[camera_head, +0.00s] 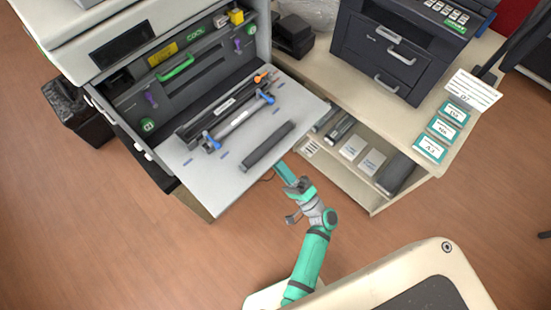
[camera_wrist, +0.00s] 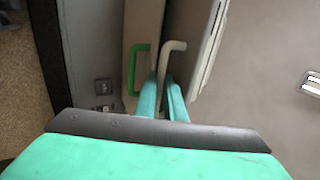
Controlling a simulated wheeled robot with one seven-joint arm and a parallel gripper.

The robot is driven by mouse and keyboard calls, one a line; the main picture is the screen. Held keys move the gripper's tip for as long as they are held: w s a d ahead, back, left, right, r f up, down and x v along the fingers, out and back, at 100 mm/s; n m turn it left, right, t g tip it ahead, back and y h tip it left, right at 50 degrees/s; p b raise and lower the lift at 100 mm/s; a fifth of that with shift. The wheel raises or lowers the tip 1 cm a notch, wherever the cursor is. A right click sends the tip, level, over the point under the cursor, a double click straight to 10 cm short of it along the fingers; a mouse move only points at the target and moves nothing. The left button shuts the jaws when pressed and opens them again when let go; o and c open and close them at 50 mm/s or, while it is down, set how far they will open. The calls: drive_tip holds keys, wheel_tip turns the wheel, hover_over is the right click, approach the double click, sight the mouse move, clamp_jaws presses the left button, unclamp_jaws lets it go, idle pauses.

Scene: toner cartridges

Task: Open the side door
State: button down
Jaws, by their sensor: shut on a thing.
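The printer (camera_head: 230,100) stands at the left in the head view, with its front cover folded down flat. My gripper (camera_head: 283,170) reaches in at the right edge of that cover, and its tips are partly hidden under it. In the wrist view my gripper's fingers (camera_wrist: 161,88) are close together on a pale hooked handle (camera_wrist: 172,46), which I take to be the side door handle. A green handle (camera_wrist: 131,70) shows just left of it, apart from the fingers. The side door itself is hidden in the head view, and how far it stands open I cannot tell.
Toner cartridges (camera_head: 268,146) lie on the lowered front cover (camera_head: 210,180), above my gripper. A shelf unit (camera_head: 375,203) with boxes and a dark printer (camera_head: 380,50) on top stands close at the right. The floor (camera_head: 130,260) in front is clear.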

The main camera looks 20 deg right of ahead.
drive_tip(key=shift+w+a+f, duration=0.2)
drive_tip(key=shift+a+f, duration=0.05)
drive_tip(key=shift+f, duration=0.25)
drive_tip(key=c, duration=1.8)
unclamp_jaws()
drive_tip(key=shift+c, duration=0.2)
drive_tip(key=shift+d, duration=0.1)
drive_tip(key=shift+r, duration=0.1)
drive_tip(key=v, duration=1.1)
drive_tip(key=shift+r, duration=0.1)
